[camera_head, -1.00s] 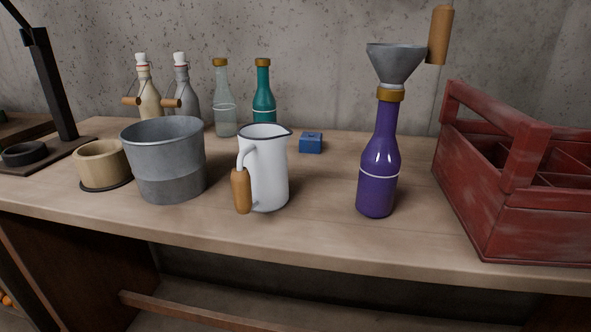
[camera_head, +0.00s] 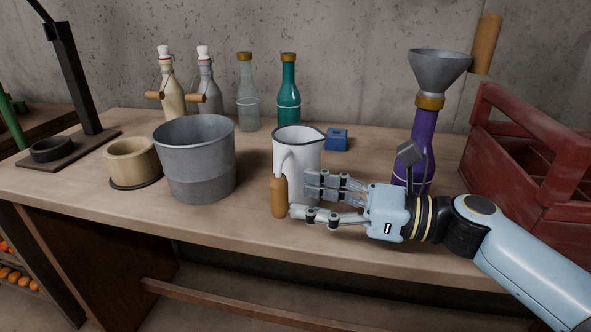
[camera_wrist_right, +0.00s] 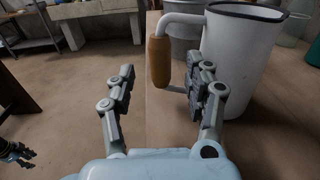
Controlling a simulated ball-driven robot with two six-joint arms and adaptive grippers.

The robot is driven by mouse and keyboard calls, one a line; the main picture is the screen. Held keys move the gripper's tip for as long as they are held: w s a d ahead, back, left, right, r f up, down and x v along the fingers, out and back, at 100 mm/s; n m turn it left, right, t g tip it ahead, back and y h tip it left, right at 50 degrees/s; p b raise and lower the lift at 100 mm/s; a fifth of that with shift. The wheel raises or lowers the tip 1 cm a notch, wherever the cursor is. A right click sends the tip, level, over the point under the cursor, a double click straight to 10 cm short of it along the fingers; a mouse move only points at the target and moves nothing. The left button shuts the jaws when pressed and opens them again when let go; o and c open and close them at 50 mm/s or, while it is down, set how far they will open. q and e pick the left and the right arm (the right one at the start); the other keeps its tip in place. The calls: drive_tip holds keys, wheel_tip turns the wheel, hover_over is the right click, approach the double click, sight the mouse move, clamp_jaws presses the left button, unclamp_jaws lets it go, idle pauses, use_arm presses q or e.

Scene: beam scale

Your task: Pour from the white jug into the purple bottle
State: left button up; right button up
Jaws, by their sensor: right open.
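The white jug (camera_head: 297,152) stands upright on the table, with a dark rim and a wooden handle grip (camera_head: 279,197) at its near left side. My right gripper (camera_head: 300,200) is open just right of the handle grip, its fingers in front of the jug. In the right wrist view the handle grip (camera_wrist_right: 160,62) is ahead of my open fingers (camera_wrist_right: 160,88), with the jug (camera_wrist_right: 241,58) to the right. The purple bottle (camera_head: 422,135) stands to the right, with a grey funnel (camera_head: 440,70) in its neck. My right arm hides its lower part. My left gripper is not seen in the head view.
A grey bucket (camera_head: 196,160) stands left of the jug, beside a wooden pot (camera_head: 132,160). A red crate (camera_head: 520,150) stands right of the purple bottle. Several bottles, including a teal one (camera_head: 288,98), and a small blue block (camera_head: 337,140) are behind. The table's front edge is near.

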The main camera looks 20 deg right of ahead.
sight(287, 194)
drive_tip(key=x, duration=0.5)
drive_tip(key=shift+w+a+p, duration=0.15)
drive_tip(key=shift+a+p, duration=0.1)
drive_tip(key=shift+p, duration=0.05)
clamp_jaws()
